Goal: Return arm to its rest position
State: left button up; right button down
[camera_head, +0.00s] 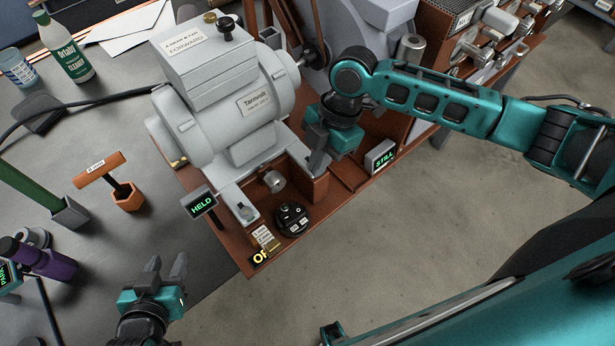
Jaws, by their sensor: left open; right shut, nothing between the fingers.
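My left gripper (167,272) is open and empty at the lower left, over the grey table's edge.
A "HELD" display (199,201), a black round control (292,219) and a "STILL" display (381,156) stand near the base's front. Open floor (400,240) lies in front.

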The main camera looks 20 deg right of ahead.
jog(key=shift+w+d+r, duration=0.1)
jog(key=shift+d+r, duration=0.2)
jog(key=shift+r, duration=0.2)
jog(key=shift+a, duration=0.1)
jog(key=s+a+m+t+y, duration=0.1)
jog(key=s+a+m+t, duration=0.2)
jog(key=s+a+m, duration=0.4)
jog(key=s+d+m+t+h, duration=0.2)
jog(key=s+d+m+h, duration=0.35)
jog(key=d+m, duration=0.7)
jog(key=w+a+f+t+y, duration=0.3)
jog(key=w+f+t, duration=0.2)
jog(key=f+t, duration=0.2)
jog(key=shift+w+f, duration=0.15)
jog(key=shift+f, duration=0.85)
